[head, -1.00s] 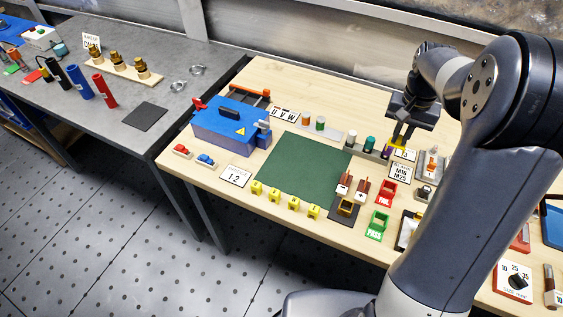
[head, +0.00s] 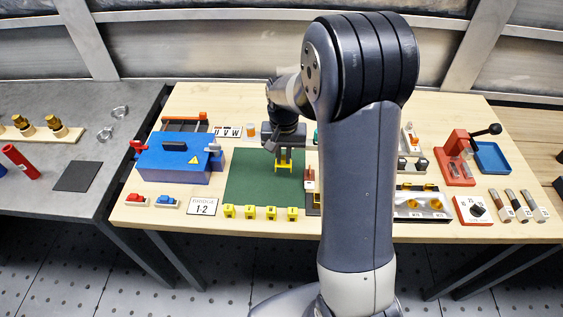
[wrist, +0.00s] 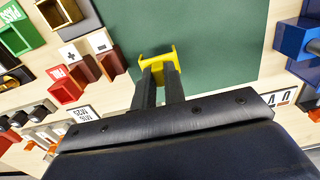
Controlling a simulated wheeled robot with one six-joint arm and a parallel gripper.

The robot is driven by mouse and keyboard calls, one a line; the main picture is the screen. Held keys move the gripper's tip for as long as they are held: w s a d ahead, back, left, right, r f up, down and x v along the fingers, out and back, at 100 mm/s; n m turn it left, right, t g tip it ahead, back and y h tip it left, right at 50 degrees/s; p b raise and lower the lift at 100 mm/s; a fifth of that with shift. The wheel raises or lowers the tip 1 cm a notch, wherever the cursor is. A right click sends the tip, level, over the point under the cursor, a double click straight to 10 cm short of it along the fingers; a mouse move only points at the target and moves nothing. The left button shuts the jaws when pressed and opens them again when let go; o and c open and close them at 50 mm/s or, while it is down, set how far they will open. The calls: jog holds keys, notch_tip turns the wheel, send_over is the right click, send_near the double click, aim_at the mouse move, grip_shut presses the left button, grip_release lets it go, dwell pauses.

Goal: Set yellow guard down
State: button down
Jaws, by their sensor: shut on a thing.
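The yellow guard (head: 284,167) is held in my gripper (head: 284,157) above the green mat (head: 245,188), toward the mat's right part in the head view. In the wrist view the yellow guard (wrist: 157,62) shows at the fingertips, and my gripper (wrist: 158,72) is shut on it with the green mat behind. I cannot tell exactly how high the guard is over the mat.
A blue box (head: 180,158) stands left of the mat. Several small yellow pieces (head: 250,212) line the mat's front edge. Brown blocks (wrist: 102,65) and a red FAIL bin (wrist: 64,84) stand beside the mat. The mat's left part is clear.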

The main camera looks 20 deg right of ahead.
aim_at(284, 157)
jog(key=shift+f, duration=1.6)
jog(key=shift+f, duration=0.2)
jog(key=c, duration=1.5)
grip_release()
jog(key=shift+r, duration=0.2)
notch_tip(284, 157, up, 12)
jog(key=shift+r+b, duration=0.1)
jog(key=shift+b, duration=0.35)
